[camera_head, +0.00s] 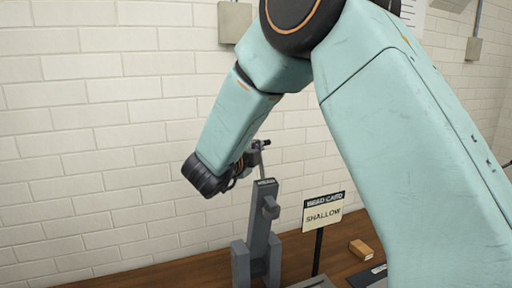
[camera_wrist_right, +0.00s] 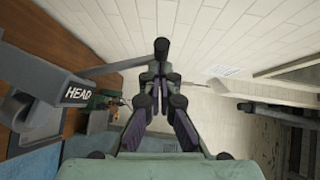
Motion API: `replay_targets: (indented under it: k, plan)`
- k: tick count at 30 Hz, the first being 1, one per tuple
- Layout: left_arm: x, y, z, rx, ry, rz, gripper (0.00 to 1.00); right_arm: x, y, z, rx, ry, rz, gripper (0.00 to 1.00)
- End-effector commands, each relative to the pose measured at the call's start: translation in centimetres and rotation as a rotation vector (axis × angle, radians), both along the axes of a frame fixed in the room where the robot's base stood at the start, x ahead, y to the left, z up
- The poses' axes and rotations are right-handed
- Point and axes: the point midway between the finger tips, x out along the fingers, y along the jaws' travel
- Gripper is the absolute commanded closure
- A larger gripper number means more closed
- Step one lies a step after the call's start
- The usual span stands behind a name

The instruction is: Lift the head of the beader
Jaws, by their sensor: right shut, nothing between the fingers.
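The beader is a grey machine (camera_head: 262,228) on the wooden bench, with a narrow upright head labelled HEAD. The label (camera_wrist_right: 78,93) shows at left in the wrist view. A thin lever rises from the head and ends in a dark handle (camera_wrist_right: 161,47). My right gripper (camera_head: 254,157) is at the top of this lever. In the wrist view, its fingers (camera_wrist_right: 160,75) are closed together just below the dark handle, with nothing held between them. I cannot tell whether the fingertips touch the handle. My left gripper is not in view.
A bead card sign (camera_head: 323,211) reading SHALLOW stands right of the beader. A small wooden block (camera_head: 361,249) lies on the bench (camera_head: 165,273) farther right. A white brick wall is behind. My right arm covers much of the right side.

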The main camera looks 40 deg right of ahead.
Motion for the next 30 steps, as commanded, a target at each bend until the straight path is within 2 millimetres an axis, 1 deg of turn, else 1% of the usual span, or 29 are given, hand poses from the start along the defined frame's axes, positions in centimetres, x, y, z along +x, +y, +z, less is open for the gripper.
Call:
replay_targets:
  k: [7,10,13,18,22,25,30]
  plan:
    - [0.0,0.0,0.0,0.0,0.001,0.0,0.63,-0.1,0.0,0.0,-0.001,0.0,0.0,1.0]
    - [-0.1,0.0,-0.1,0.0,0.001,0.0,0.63,0.3,-0.1,0.1,0.0,-0.001,0.0,1.0]
    - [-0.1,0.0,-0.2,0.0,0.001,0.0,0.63,1.4,-0.4,0.1,0.0,-0.003,-0.001,1.0]
    - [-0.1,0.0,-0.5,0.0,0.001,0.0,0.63,3.8,-1.2,0.2,0.0,-0.003,-0.001,1.0]
    - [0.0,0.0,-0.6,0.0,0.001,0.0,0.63,5.2,-1.6,0.3,0.0,-0.001,0.001,1.0]
    - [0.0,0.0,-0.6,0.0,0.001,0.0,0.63,5.7,-1.8,0.4,0.0,-0.003,0.003,1.0]
    - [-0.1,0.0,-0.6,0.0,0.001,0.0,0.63,5.8,-1.8,0.4,-0.001,-0.002,0.003,1.0]
